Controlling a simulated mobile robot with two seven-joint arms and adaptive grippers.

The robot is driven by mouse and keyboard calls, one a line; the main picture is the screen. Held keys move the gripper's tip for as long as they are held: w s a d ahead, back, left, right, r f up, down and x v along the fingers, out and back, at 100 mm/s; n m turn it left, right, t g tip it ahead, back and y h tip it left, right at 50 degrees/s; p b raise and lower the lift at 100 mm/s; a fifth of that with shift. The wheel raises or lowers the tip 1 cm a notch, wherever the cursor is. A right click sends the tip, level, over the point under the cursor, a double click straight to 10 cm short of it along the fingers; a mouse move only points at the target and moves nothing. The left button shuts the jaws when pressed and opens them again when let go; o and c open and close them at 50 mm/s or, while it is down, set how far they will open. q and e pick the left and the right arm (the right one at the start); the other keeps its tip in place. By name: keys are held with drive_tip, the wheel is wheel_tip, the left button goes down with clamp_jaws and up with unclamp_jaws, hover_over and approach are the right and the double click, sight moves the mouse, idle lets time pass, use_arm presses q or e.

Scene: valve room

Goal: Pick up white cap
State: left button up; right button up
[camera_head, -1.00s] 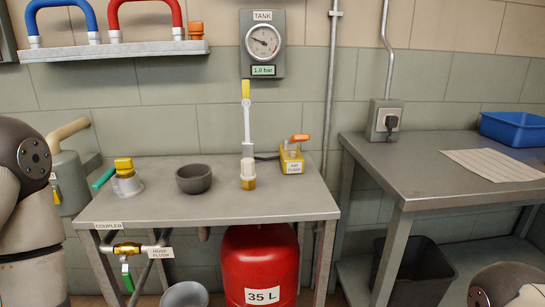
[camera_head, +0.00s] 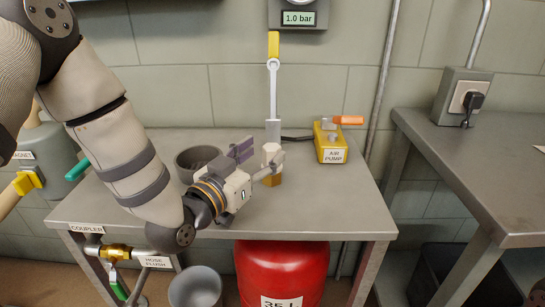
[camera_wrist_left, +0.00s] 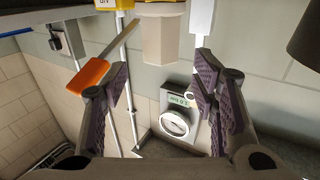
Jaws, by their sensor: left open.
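The white cap (camera_head: 271,150) sits upright on a brass fitting (camera_head: 273,180) on the grey metal bench, and my left gripper partly covers it. It also shows in the left wrist view (camera_wrist_left: 165,42), upside down there, with the brass (camera_wrist_left: 160,8) above it. My left gripper (camera_head: 257,163) reaches in low from the left and is open, its jaws close to the cap. In the left wrist view the fingers (camera_wrist_left: 160,80) stand wide apart with nothing between them, and the cap is just beyond the tips. My right gripper is not in view.
A dark bowl (camera_head: 190,160) stands left of my left gripper. A yellow air pump (camera_head: 329,145) with an orange lever stands right of the cap. A red tank (camera_head: 280,265) is under the bench. The bench's right front is clear.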

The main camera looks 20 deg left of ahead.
sight(266, 151)
use_arm(q)
drive_tip(key=x, duration=0.3)
drive_tip(key=shift+w+f, duration=0.2)
drive_tip(key=shift+w, duration=0.2)
drive_tip(key=c, duration=1)
